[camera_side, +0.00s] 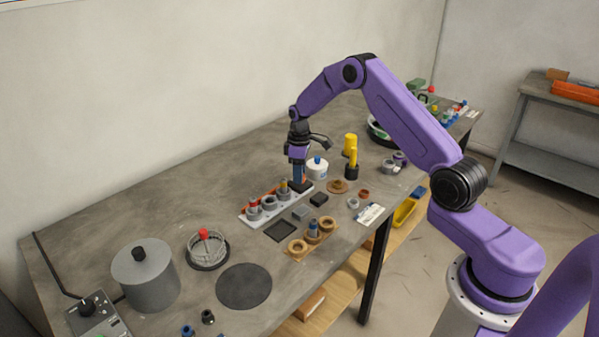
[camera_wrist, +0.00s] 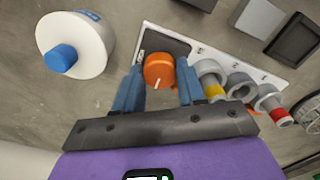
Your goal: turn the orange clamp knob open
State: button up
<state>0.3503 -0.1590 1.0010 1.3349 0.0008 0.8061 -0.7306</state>
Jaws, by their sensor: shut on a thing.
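The orange clamp knob (camera_wrist: 159,70) shows in the wrist view, round with a pale line mark on its top. It sits at the dark end plate (camera_wrist: 170,44) of a white strip-like frame jig (camera_wrist: 226,58). My gripper (camera_wrist: 158,85) has its blue fingers on either side of the knob and is shut on it. In the side view my gripper (camera_side: 298,178) points straight down at the far right end of the jig (camera_side: 262,217). The knob is hidden there behind the fingers.
Grey rings with red and yellow pegs (camera_wrist: 238,86) stand along the jig close to my right finger. A white pot with a blue knob (camera_wrist: 86,46) stands to the left. Dark and grey square blocks (camera_side: 319,199) lie in front of the jig.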

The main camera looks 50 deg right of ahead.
jog(key=o, duration=1.1)
jog(key=shift+c, duration=0.2)
notch_tip(320, 180, up, 18)
jog(key=shift+f, duration=0.25)
